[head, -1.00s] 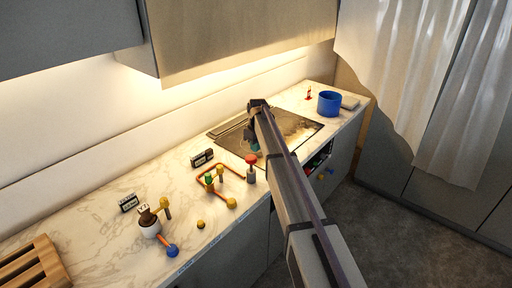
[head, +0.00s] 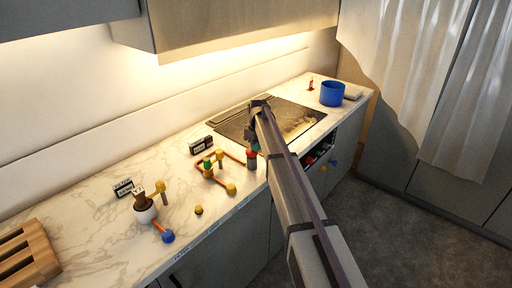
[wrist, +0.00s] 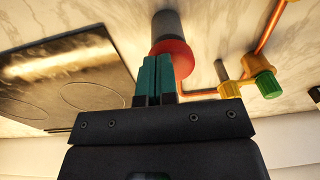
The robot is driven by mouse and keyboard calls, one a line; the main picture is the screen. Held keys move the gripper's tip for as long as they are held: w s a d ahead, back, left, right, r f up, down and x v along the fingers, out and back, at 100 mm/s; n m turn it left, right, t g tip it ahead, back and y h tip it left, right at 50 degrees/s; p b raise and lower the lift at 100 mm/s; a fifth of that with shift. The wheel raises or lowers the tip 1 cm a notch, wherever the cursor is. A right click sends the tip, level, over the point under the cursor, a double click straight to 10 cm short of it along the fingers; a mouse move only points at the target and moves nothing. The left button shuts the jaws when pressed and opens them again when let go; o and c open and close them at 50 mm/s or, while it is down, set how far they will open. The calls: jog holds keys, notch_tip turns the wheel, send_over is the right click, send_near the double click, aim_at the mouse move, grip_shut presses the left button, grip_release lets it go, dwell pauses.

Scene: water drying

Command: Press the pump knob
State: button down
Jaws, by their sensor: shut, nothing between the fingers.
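The pump is a grey cylinder (wrist: 166,24) with a round red knob (wrist: 178,52) on top, and it stands on the marble counter. In the head view the red knob (head: 251,154) is right at my fingertips and partly hidden by them. My gripper (wrist: 155,60) has teal fingers, closed together and empty. In the wrist view the fingertips overlap the near edge of the red knob. I cannot tell whether they touch it. My gripper also shows in the head view (head: 254,147).
Orange pipework with yellow valves (head: 220,157) and a green knob (head: 207,162) lies left of the pump. A black cooktop (head: 290,122) is behind. A blue pot (head: 332,93) stands at the far end. A wooden rack (head: 28,255) is at the near left.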

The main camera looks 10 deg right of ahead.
jog(key=shift+s, duration=0.2)
jog(key=shift+w+r+p, duration=0.1)
jog(key=shift+r+p, duration=0.35)
jog(key=shift+p, duration=0.25)
notch_tip(320, 180, up, 13)
jog(key=p, duration=1.3)
jog(key=shift+d, duration=0.35)
notch_tip(320, 180, up, 5)
jog(key=p, duration=0.5)
jog(key=f+b, duration=1.4)
jog(key=shift+a+f+b, duration=0.4)
jog(key=shift+r, duration=0.1)
